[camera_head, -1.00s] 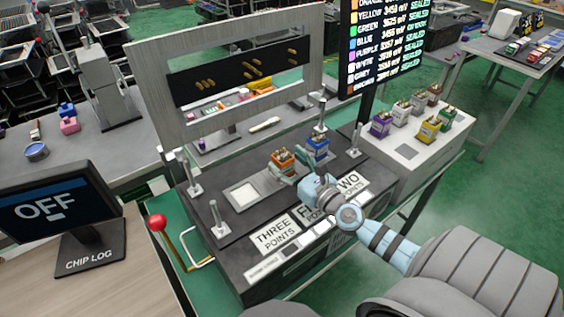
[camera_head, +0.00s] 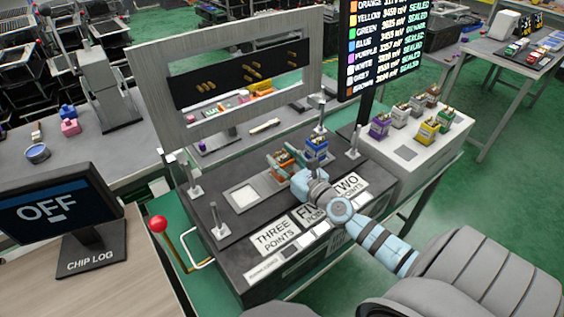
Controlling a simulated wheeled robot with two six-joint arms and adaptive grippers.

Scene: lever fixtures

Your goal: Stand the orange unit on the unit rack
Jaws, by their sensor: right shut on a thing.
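The orange unit (camera_head: 284,158) is in the jaws of my right gripper (camera_head: 287,163), above the black-topped test bench. The fingers and wrist cover much of it, and I cannot tell whether its base touches the bench. My right arm comes in from the lower right. The unit rack (camera_head: 398,155) is the white-topped box at the right, with several coloured units at its back and a small dark square in its front part. My left gripper does not show.
A blue unit (camera_head: 317,148) stands close to the right of the gripper. Metal posts (camera_head: 354,143) rise from the bench, and a grey framed panel (camera_head: 240,75) stands behind. A tall dark display (camera_head: 385,50) rises beside the rack. The rack's front part is clear.

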